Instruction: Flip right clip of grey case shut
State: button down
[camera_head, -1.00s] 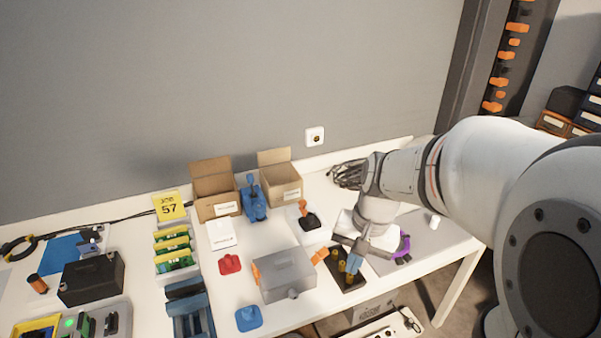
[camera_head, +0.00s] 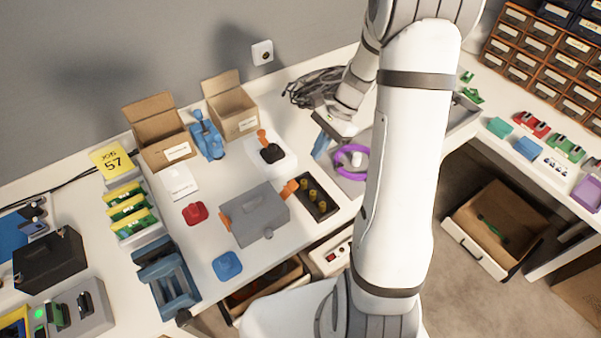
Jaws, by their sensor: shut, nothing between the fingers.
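The grey case (camera_head: 255,214) sits on the white table, lid down, with a round knob on its front. Its orange right clip (camera_head: 290,188) sticks out from the right side, angled upward and away from the wall. An orange left clip (camera_head: 226,222) shows at the left side and looks closer to the wall. My gripper (camera_head: 320,147), with blue fingers, is shut and empty. It is up and to the right of the case in the picture, apart from the right clip. My wrist partly covers it.
A black tray with brass pieces (camera_head: 316,196) stands right beside the right clip. A joystick on a white base (camera_head: 270,153) is behind the case. A purple ring (camera_head: 351,158) lies near my gripper. Red (camera_head: 195,212) and blue (camera_head: 227,265) pieces lie left and in front.

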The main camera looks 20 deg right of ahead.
aim_at(287, 190)
jog(key=x, duration=1)
